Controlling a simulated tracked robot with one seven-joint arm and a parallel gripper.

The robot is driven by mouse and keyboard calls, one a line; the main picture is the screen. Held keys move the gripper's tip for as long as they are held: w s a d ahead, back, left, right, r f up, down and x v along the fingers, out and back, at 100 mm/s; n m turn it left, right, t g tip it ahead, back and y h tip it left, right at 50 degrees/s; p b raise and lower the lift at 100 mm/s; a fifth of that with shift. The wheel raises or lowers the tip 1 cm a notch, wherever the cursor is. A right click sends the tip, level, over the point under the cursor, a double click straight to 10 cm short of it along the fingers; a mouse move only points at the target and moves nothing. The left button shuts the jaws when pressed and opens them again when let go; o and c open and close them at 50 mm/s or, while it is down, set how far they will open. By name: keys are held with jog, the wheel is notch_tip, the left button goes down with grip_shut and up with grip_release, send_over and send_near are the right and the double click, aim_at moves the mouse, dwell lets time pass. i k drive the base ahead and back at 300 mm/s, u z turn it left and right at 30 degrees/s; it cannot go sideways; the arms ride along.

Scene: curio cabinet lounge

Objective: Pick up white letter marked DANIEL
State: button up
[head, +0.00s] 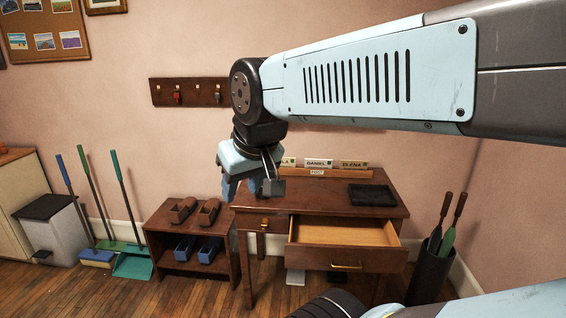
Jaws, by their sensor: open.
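A white card marked DANIEL (318,162) stands in the middle of a wooden rack (325,172) labelled POST at the back of the desk. To its right is a card marked ELENA (354,164). To its left is a card (288,161) whose name is partly hidden by my gripper; only its last letters show. My gripper (250,186) is open, pointing down with nothing seen between its fingers. It is left of the DANIEL card in the picture and appears nearer to me, over the desk's left part.
The desk (385,205) has an open, empty-looking drawer (345,233) and a black tray (373,195). A low shoe shelf (165,215) stands left; a dark bin with tools (432,275) stands right. Pale flat things (296,277) show under the desk.

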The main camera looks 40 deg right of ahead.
aim_at(320, 164)
jog(key=z, duration=0.05)
jog(key=i, duration=1.9)
jog(key=u, duration=0.95)
jog(key=i, duration=0.1)
jog(key=z, duration=2.95)
jog(key=k, duration=0.85)
jog(key=z, duration=0.15)
jog(key=i, duration=0.5)
